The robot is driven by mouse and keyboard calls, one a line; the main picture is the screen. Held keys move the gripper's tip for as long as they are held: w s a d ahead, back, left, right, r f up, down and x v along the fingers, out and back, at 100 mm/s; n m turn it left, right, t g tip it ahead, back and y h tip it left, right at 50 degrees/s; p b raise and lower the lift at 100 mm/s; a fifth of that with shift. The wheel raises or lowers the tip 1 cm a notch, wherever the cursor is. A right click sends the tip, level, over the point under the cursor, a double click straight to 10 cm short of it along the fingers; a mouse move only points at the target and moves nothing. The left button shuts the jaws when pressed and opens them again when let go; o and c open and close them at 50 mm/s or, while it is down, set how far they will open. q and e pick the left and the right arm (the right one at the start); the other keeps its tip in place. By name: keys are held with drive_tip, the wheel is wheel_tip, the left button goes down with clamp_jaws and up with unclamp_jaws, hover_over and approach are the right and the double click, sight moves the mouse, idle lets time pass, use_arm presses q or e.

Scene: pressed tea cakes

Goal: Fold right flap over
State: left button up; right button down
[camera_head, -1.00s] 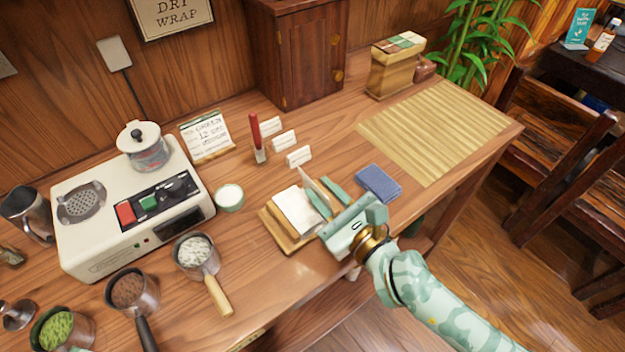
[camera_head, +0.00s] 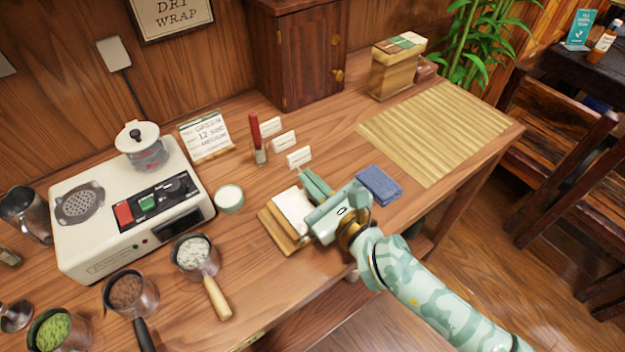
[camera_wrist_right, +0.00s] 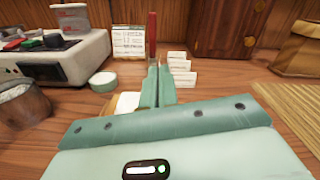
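The white wrapping paper (camera_head: 292,207) lies on a small wooden board (camera_head: 279,231) near the front of the counter; its pale middle part also shows in the wrist view (camera_wrist_right: 128,102). My right gripper (camera_head: 316,185) is over the right side of the board. In the wrist view its two green fingers (camera_wrist_right: 157,84) stand close together with only a thin line between them. The right flap is hidden by the fingers and gripper body, and they appear shut on it. The right end of the board is also hidden. My left gripper is not in view.
A folded blue cloth (camera_head: 379,185) lies just right of my gripper. Label cards (camera_head: 299,157), a red-handled tool (camera_head: 258,140) and a small white-filled bowl (camera_head: 229,198) stand behind and left. A handled pot (camera_head: 197,255) is at left. The bamboo mat (camera_head: 435,130) is bare.

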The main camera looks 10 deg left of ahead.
sight(301, 207)
drive_tip(key=n, duration=0.1)
drive_tip(key=n+p, duration=0.1)
drive_tip(key=s+a+n, duration=0.1)
drive_tip(key=shift+f+p, duration=0.25)
drive_tip(key=shift+p, duration=0.1)
drive_tip(key=shift+s+a+f+n+p, duration=0.25)
drive_tip(key=shift+f+n+p, duration=0.1)
drive_tip(key=shift+n, duration=0.65)
drive_tip(key=shift+s+a+f+n+p, duration=0.2)
drive_tip(key=shift+f+n+p, duration=0.1)
drive_tip(key=shift+n, duration=0.7)
drive_tip(key=c, duration=2.1)
unclamp_jaws()
drive_tip(key=o, duration=0.4)
